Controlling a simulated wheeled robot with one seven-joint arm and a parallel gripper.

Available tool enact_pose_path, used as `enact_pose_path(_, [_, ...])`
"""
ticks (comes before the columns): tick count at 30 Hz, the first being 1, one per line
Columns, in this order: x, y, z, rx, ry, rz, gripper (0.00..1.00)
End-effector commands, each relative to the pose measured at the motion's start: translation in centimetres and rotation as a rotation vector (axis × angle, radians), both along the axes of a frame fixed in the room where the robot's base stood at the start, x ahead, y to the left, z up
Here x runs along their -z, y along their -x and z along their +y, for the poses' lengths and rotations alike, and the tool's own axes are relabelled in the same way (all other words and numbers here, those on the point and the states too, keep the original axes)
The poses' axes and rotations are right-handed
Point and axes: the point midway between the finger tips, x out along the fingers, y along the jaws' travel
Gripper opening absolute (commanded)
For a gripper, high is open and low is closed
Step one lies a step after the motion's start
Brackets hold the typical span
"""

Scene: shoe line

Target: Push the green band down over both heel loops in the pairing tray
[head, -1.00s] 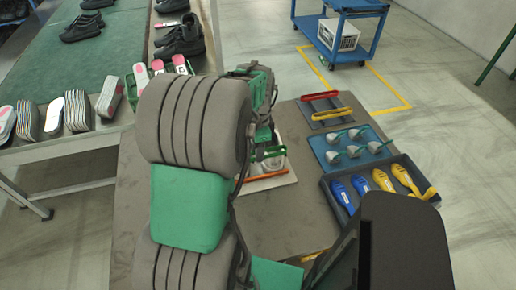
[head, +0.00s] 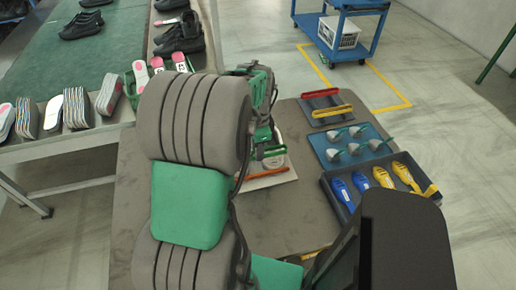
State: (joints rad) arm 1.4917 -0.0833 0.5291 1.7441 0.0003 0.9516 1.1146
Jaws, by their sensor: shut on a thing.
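My gripper (head: 266,146) is at the mid-right of my arm, over the pale pairing tray (head: 284,177). Its fingers are small and partly hidden by my own arm. It is shut on the green band (head: 275,150), of which only a small stretch shows. The near side of the tray has an orange strip (head: 264,173). The heel loops cannot be made out, and I cannot tell how the band sits on them.
Right of the pairing tray are a blue tray (head: 327,157) with pale pieces and a dark tray (head: 349,206) with blue and yellow tools. Behind is a tray with red and yellow bars (head: 332,111). A blue cart (head: 374,46) stands farther back.

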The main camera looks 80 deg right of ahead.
Motion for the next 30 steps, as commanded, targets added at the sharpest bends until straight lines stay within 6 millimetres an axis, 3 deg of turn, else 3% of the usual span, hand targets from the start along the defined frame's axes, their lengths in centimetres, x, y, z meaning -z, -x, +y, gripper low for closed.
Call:
enact_pose_path(9, [0.13, 0.0, 0.0, 0.0, 0.0, 0.0, 0.0])
enact_pose_path(10, [0.13, 0.0, 0.0, 0.0, 0.0, 0.0, 0.28])
enact_pose_path(18, [0.13, 0.0, 0.0, 0.0, 0.0, 0.0, 0.5])
enact_pose_path(30, [-0.67, 0.0, -0.02, 0.0, 0.001, -0.001, 0.51])
